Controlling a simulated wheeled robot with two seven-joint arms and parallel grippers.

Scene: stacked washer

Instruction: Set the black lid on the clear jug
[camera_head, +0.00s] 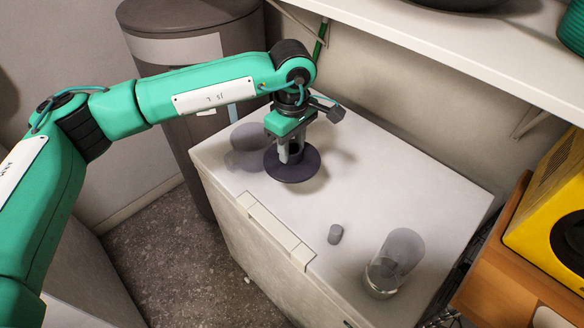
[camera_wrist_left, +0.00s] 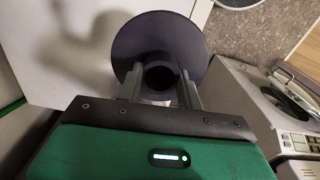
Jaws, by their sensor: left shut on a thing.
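The black lid (camera_head: 292,168) is a dark round disc with a knob in its middle, over the left part of the white chest top. My left gripper (camera_head: 290,150) points down and is shut on the lid's knob. In the left wrist view the lid (camera_wrist_left: 128,45) spreads beyond my two fingers (camera_wrist_left: 160,88), which stand on either side of the knob. I cannot tell the exact gap between lid and chest. The clear jug (camera_head: 396,262) is a see-through cylinder on the chest's right part, apart from the lid. My right gripper is out of view.
A white shelf (camera_head: 440,50) overhangs the back. A grey bin (camera_head: 190,60) is behind my arm. A yellow appliance (camera_head: 555,205) is at the right. The chest's middle is clear.

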